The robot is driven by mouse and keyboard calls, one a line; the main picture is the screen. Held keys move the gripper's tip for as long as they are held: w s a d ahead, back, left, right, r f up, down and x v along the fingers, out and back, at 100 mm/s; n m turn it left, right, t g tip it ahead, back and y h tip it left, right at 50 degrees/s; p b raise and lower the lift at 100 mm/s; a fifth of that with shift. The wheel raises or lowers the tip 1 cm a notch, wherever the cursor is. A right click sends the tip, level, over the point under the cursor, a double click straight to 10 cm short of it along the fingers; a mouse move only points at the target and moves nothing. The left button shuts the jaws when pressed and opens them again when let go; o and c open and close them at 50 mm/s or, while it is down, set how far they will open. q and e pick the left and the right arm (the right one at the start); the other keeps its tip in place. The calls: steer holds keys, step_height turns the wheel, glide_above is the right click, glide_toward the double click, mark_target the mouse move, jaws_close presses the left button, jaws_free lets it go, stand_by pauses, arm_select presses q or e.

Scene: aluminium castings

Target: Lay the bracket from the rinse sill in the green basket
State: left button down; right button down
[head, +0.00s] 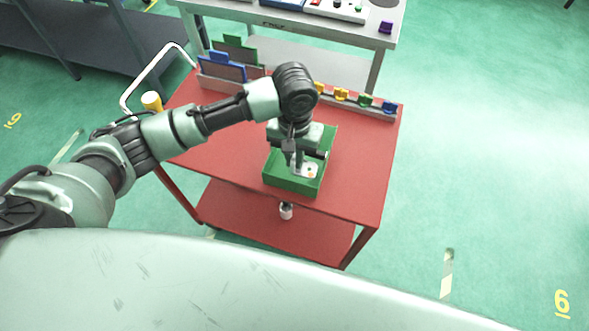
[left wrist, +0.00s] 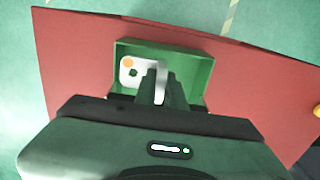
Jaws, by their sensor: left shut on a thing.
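The green basket (head: 291,186) stands on the red cart top, and it also shows in the left wrist view (left wrist: 205,72). My left gripper (head: 299,166) points down inside the basket. It is shut on the bracket (head: 311,171), a pale metal piece with an orange spot. In the left wrist view the bracket's flat part (left wrist: 127,78) lies left of my fingers (left wrist: 160,92), and a bright upright part shows between them. The fingers hide part of the bracket. I cannot tell whether it touches the basket floor. My right gripper is not in view.
The red cart (head: 352,185) has free room right of the basket. Blue and green upright panels (head: 222,67) stand at its back left, and a rail with several coloured clips (head: 364,101) runs along its back right. A grey bench (head: 340,27) stands behind.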

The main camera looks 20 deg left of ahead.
mark_target(295, 172)
arm_select(q)
steer(key=shift+f, duration=3.3)
steer(key=shift+f, duration=0.15)
steer(key=c, duration=1.5)
jaws_free()
